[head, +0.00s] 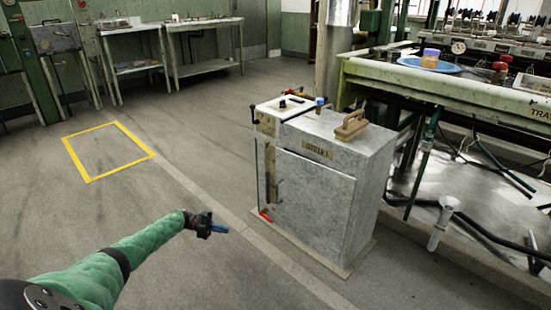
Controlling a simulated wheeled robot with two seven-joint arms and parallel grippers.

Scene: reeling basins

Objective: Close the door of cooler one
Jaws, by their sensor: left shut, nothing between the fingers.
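The cooler (310,200) is a grey metal cabinet standing on the floor right of centre, with a label plate near the top of its front. My right gripper is not in view.
A brush-like wooden object (351,126) lies on the cooler top. A green bench (440,78) with a blue tray (429,64) stands at right, with pipes below. A yellow floor square (122,174) lies at left. The floor between is clear.

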